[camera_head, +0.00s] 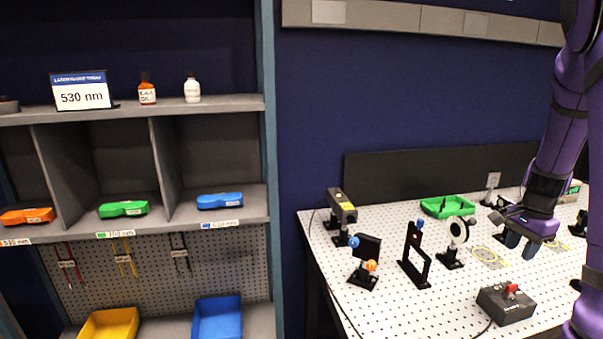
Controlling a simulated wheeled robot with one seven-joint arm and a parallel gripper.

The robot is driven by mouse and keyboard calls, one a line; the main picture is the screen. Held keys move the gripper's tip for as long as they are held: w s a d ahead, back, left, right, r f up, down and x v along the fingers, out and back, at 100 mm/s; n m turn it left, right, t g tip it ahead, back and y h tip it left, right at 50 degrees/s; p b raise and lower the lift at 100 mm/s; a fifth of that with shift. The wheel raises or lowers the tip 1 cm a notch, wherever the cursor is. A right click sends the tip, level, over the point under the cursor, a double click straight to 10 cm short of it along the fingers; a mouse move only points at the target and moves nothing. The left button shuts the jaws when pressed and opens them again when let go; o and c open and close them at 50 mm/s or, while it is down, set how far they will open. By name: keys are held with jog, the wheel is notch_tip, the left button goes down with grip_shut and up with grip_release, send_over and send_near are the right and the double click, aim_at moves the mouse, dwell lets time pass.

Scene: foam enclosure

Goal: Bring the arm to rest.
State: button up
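My purple arm comes in from the upper right over the white perforated table (400,315). My gripper (521,244) hangs low over the right part of this table, pointing down. Its two dark fingertips show a little apart, with nothing visible between them. I cannot tell how far above the tabletop the tips are. The arm hides part of the table's right side.
Several optics mounts stand on the table, including a black frame (408,268) and a round lens mount (455,240). A grey box with a red switch (506,304) is in front; a green tray (447,206) lies behind. Shelves (240,205) with coloured goggle cases stand left.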

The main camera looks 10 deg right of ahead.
jog(key=a+r+n+t, duration=0.2)
jog(key=a+r+n, duration=0.2)
jog(key=a+r, duration=0.55)
jog(key=s+a+r+n+t, duration=0.1)
jog(key=s+a+r+n, duration=0.4)
jog(key=s+a, duration=0.4)
jog(key=s+a+r+n+t, duration=0.2)
jog(key=s+a+r+n, duration=0.4)
jog(key=s+a, duration=0.4)
jog(key=shift+a+r+n, duration=0.15)
jog(key=shift+a+n, duration=0.25)
jog(key=shift+n, duration=0.4)
jog(key=shift+c, duration=0.4)
